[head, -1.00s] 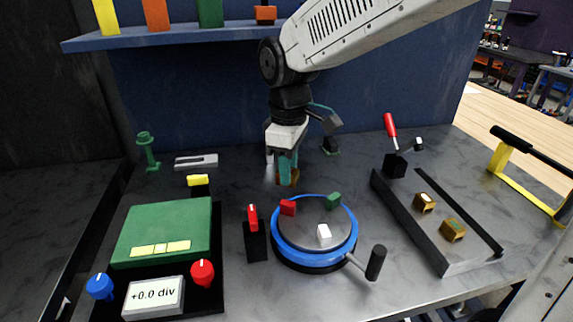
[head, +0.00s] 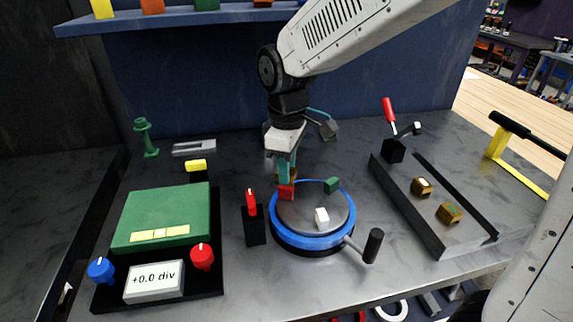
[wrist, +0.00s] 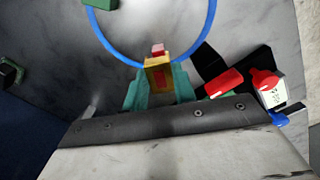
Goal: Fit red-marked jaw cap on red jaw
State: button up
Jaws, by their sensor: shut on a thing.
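My gripper (head: 285,178) is shut on a small brass cap with a red mark; the cap (wrist: 158,77) sits between the teal fingers in the wrist view. The red jaw (head: 286,192) is on the back-left rim of the round turntable (head: 312,239) with a blue ring. In the wrist view the red jaw (wrist: 157,48) shows just beyond the cap, in line with it. In the head view the gripper tip is right behind the jaw, which partly hides the cap. I cannot tell whether cap and jaw touch.
Two brass caps (head: 421,187) (head: 449,213) sit in the rail tray (head: 436,240).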

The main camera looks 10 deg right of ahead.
jog(key=shift+f, duration=0.15)
jog(key=shift+f, duration=1.3)
jog(key=o, duration=1.6)
jog(key=shift+r, duration=3.5)
